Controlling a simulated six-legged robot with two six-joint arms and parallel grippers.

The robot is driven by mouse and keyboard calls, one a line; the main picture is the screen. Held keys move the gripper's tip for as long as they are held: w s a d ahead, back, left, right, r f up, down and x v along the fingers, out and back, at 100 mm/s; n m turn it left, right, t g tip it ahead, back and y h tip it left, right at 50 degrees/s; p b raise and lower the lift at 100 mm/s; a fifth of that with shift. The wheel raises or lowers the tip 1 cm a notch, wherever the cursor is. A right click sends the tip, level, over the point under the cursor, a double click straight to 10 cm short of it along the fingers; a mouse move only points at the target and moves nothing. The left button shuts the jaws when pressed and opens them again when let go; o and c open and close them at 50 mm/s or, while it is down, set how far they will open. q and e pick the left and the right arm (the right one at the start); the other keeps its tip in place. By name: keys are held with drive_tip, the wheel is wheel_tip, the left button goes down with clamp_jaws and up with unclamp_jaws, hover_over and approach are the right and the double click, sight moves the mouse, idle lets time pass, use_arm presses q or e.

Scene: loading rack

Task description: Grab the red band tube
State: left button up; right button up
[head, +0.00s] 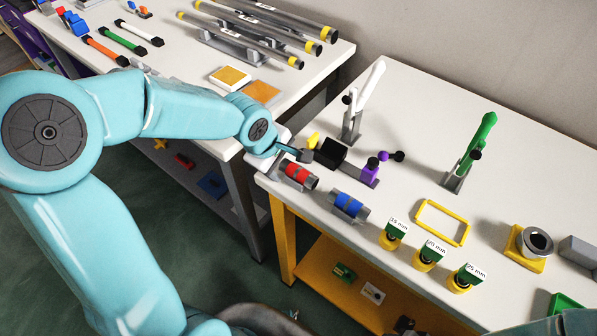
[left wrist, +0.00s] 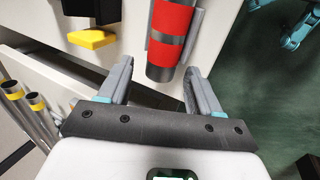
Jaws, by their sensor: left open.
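The red band tube (head: 299,173) is a short grey cylinder with red bands, lying near the left corner of the right-hand white table. In the left wrist view the red band tube (left wrist: 171,22) points down between my fingers, its grey end lying in line with the gap between the tips. My left gripper (head: 288,157) is open at the tube's far left end; in the left wrist view the left gripper (left wrist: 159,68) has a finger on each side of that end. I cannot tell the height gap. My right gripper is not in view.
A blue band tube (head: 349,205) lies right of the red one. A black block (head: 331,152), a yellow piece (head: 313,140) and a purple stand (head: 370,173) are close behind. Three labelled green-and-yellow pieces stand along the front edge. Another white table (head: 190,70) holds long tubes.

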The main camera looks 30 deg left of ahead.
use_arm(q)
drive_tip(key=c, duration=1.1)
drive_tip(key=shift+c, duration=0.2)
